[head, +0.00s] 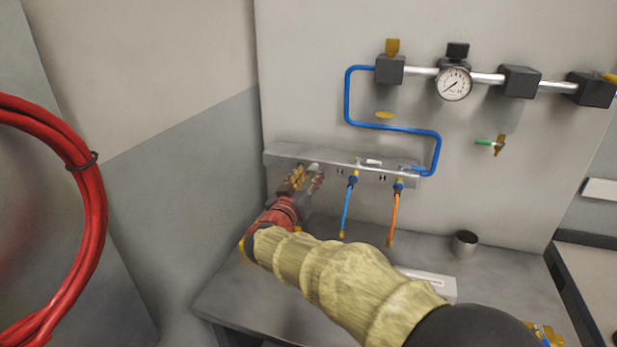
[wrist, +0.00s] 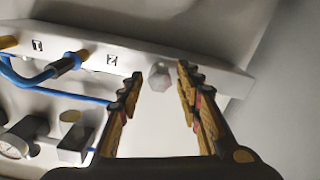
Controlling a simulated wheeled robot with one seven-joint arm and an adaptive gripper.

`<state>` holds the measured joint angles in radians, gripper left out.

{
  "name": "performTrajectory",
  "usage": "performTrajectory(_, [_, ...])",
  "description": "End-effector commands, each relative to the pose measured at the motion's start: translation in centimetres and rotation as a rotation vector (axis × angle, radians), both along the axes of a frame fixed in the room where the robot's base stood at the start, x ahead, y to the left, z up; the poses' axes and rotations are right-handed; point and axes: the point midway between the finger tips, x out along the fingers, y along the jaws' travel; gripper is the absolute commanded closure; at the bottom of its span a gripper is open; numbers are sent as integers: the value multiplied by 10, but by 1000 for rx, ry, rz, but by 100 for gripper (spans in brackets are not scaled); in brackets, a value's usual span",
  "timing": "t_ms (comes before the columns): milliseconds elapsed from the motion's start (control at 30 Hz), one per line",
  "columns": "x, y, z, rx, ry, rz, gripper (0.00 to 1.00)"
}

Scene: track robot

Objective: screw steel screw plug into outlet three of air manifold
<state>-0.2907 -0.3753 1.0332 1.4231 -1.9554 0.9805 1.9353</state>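The steel air manifold (head: 275,152) is a light bar on the wall panel; it also crosses the top of the wrist view (wrist: 215,75). A blue hose (head: 346,208) and an orange hose (head: 394,215) hang from two of its outlets. Labels 1 and 2 show in the wrist view. The steel screw plug (wrist: 160,79), hex-headed, is at the manifold face beyond label 2; how deep it sits I cannot tell. My gripper (wrist: 160,73) is open, its fingertips either side of the plug with gaps showing. In the head view my gripper (head: 312,180) hides that end's underside.
A blue pipe (head: 347,95) runs from the manifold to a valve block (head: 390,69) beside a gauge (head: 455,83). A steel cup (head: 465,244) and a pale box (head: 435,284) stand on the grey bench (head: 235,297). A red hose coil (head: 92,215) is at left.

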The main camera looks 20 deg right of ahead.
Motion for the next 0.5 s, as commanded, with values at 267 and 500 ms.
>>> performTrajectory(267, [0, 0, 0, -322, 217, 0, 65])
performTrajectory(500, [0, 0, 1, -583, 391, 2, 65])
